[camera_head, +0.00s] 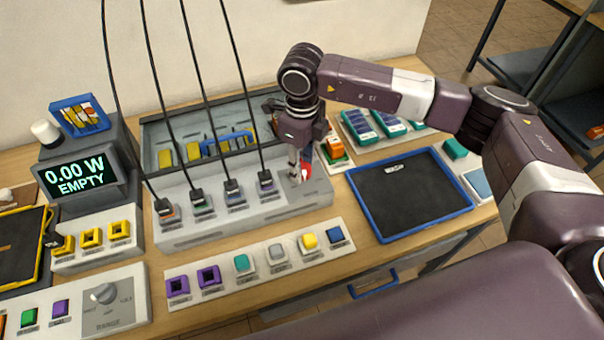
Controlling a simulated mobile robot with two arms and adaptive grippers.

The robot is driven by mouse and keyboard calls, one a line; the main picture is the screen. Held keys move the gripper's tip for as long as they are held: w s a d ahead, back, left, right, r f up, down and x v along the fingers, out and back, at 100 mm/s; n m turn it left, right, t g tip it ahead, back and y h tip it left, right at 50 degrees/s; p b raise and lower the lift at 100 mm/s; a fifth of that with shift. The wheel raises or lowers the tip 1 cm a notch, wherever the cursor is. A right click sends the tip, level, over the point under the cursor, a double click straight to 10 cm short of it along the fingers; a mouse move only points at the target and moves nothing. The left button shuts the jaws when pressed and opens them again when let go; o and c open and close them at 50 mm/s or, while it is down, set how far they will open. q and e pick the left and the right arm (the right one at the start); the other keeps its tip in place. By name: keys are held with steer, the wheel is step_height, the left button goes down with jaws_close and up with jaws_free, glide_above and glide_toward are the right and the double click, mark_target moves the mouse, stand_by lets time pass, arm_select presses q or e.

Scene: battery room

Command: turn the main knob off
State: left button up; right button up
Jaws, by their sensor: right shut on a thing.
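A long grey power strip (230,222) lies across the middle of the bench, with several black cables plugged into its top. My right gripper (300,172) reaches down over the strip's right end. It is shut on the main knob (307,173), of which only a small red part shows between and beside the fingers. The fingers hide most of the knob, so its pointer cannot be read. The display (75,176) at the left reads "0.00 W EMPTY". My left gripper is not in view.
A blue-rimmed black tray (408,197) lies right of the strip. A row of coloured blocks (262,258) is in front. A bin (150,157) with yellow items stands behind the strip; cables hang above.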

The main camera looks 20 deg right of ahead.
steer(key=n+b, duration=0.3)
steer(key=b, duration=0.1)
steer(key=n+b, duration=0.3)
steer(key=b, duration=0.1)
steer(key=shift+w+f, duration=0.1)
steer(key=shift+f, duration=0.1)
steer(key=shift+r+n+b, duration=0.1)
steer(key=shift+n+b, duration=0.85)
steer(key=shift+n, duration=0.25)
steer(key=shift+r+n+b, duration=0.15)
steer(key=shift+n+b, duration=0.45)
steer(key=shift+n, duration=0.1)
steer(key=o, duration=1.2)
steer(key=shift+c, duration=0.2)
step_height(320, 180, up, 12)
